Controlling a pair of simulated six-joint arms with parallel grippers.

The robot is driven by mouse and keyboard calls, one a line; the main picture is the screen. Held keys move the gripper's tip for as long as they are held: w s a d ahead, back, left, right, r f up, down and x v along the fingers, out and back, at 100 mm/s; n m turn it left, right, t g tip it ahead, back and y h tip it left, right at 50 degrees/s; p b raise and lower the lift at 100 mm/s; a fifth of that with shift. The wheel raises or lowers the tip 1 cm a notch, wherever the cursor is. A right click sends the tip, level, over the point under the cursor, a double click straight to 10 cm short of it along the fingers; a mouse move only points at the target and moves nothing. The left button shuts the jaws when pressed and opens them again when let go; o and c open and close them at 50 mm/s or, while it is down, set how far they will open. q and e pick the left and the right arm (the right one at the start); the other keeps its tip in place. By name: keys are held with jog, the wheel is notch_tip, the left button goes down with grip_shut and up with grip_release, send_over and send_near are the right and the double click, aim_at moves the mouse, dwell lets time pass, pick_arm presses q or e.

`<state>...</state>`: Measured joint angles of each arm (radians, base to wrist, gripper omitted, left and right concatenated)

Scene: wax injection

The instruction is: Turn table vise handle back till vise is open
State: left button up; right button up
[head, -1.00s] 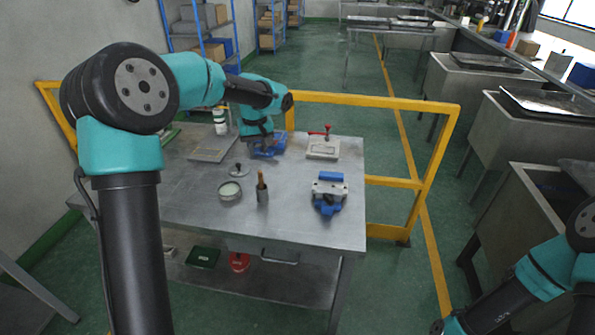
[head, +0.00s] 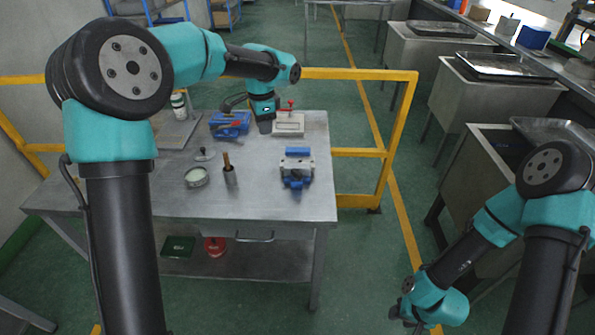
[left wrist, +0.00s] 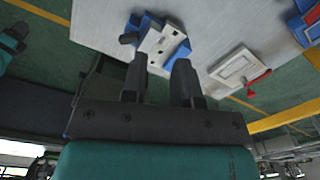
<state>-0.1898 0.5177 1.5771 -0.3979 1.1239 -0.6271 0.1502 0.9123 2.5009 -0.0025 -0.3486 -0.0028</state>
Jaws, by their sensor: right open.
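The table vise (head: 297,167), blue with a silver-grey body, stands on the right part of the steel table. In the left wrist view the vise (left wrist: 163,42) is just beyond my fingertips, apart from them. A dark piece, maybe its handle (left wrist: 128,38), sticks out on its left. I cannot tell how far the jaws are apart. My left gripper (head: 264,128) is over the table behind and left of the vise; its fingers (left wrist: 160,72) are apart and empty. My right gripper (head: 405,318) is low, right of the table, open and away from the vise.
A pale mould with a red clamp (head: 288,124) and a blue case (head: 229,125) lie behind the vise. A round tin (head: 196,177) and a brush cup (head: 230,175) stand left. A yellow rail (head: 350,74) runs behind the table (head: 250,207). The table's front right is clear.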

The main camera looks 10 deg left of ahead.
aim_at(297, 172)
pick_arm(q)
jog(key=d+r+m, duration=0.1)
jog(key=d+m, duration=0.8)
jog(key=m, duration=0.5)
jog(key=shift+d, duration=0.4)
notch_tip(297, 172, down, 17)
jog(key=shift+f, duration=0.15)
jog(key=shift+c, duration=0.2)
grip_shut()
